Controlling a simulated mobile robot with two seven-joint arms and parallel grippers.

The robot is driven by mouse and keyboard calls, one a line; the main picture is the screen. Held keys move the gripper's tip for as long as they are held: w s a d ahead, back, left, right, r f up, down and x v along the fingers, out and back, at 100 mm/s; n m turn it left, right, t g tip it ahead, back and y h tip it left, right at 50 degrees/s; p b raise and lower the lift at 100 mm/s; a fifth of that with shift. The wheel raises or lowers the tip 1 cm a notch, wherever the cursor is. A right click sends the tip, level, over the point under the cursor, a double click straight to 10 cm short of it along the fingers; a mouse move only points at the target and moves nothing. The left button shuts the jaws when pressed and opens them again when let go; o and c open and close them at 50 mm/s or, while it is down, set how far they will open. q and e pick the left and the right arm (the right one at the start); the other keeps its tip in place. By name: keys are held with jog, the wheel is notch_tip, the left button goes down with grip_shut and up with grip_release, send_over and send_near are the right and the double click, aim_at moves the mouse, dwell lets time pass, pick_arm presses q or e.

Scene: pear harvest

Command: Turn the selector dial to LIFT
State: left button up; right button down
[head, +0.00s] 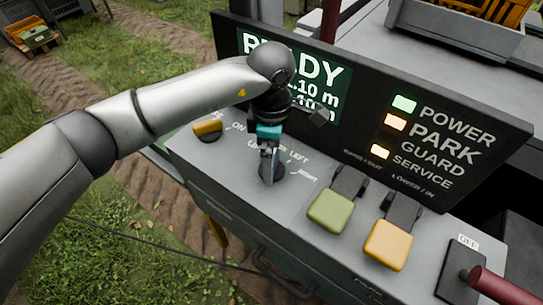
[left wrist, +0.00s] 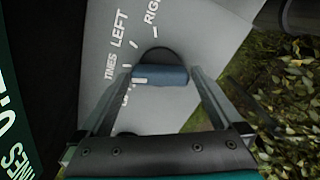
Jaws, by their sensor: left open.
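The selector dial (head: 277,172) is a dark round knob on the grey console, mostly hidden behind my left gripper (head: 268,166) in the head view. In the left wrist view the dial (left wrist: 158,54) has a blue-grey bar (left wrist: 160,76) across it. My left gripper (left wrist: 162,74) is open, with one finger near each end of the bar; whether they touch it I cannot tell. Printed words around the dial include LEFT (left wrist: 120,28), TIMES and part of RIGHT. Other lettering is hidden by my finger and the bar, so I cannot read the dial's setting. My right gripper is out of view.
A yellow knob (head: 208,127) marked ON sits left of the dial. A green-capped switch (head: 330,211) and a yellow-capped switch (head: 388,245) are to its right. A red handle (head: 503,289) stands by an OFF plate. The display panel (head: 352,62) rises behind.

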pick_arm(q)
jog(key=shift+f, duration=0.55)
jog(key=shift+r, duration=0.1)
jog(key=c, duration=1)
